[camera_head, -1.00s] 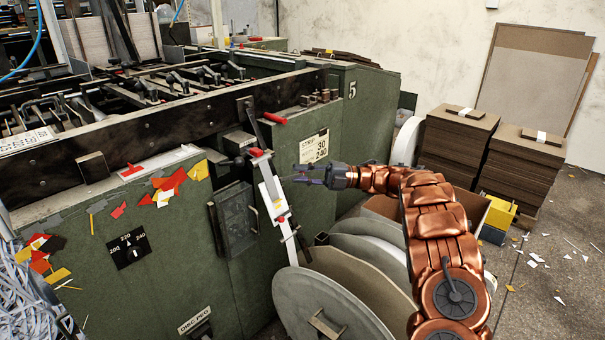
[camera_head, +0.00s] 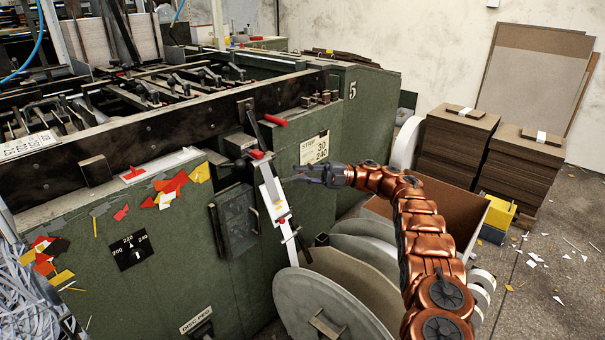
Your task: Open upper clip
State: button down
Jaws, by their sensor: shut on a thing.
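A slanted white holder strip (camera_head: 271,198) hangs from a dark bar on the side of the green machine. The red upper clip (camera_head: 257,154) is at its top, and a red lower clip (camera_head: 283,221) is at its lower end. My gripper (camera_head: 288,179) reaches in from the right, its grey fingers pointing left at the upper right edge of the strip, just below and right of the red part of the upper clip. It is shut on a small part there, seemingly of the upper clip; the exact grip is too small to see.
Large grey discs (camera_head: 318,305) stand below the strip. An open cardboard box (camera_head: 452,222) is behind my arm. A red-handled lever (camera_head: 274,120) sticks out above.

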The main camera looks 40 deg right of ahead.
jog(key=shift+a+r, duration=0.1)
dwell(0.6)
jog(key=c, duration=1.1)
grip_release()
jog(key=o, duration=0.6)
notch_tip(320, 180, up, 10)
jog(key=shift+w, duration=0.1)
jog(key=shift+d+r, duration=0.2)
jog(key=shift+r, duration=0.2)
jog(key=shift+m+g+h, duration=0.3)
jog(key=shift+m+h, duration=0.2)
jog(key=shift+h, duration=0.3)
jog(key=f, duration=0.5)
jog(key=shift+w+a+f, duration=0.2)
jog(key=shift+a+f, duration=0.05)
jog(key=shift+a, duration=0.15)
jog(key=shift+c, duration=0.2)
jog(key=shift+f, duration=0.1)
jog(key=shift+a+f, duration=0.1)
jog(key=shift+f, duration=0.05)
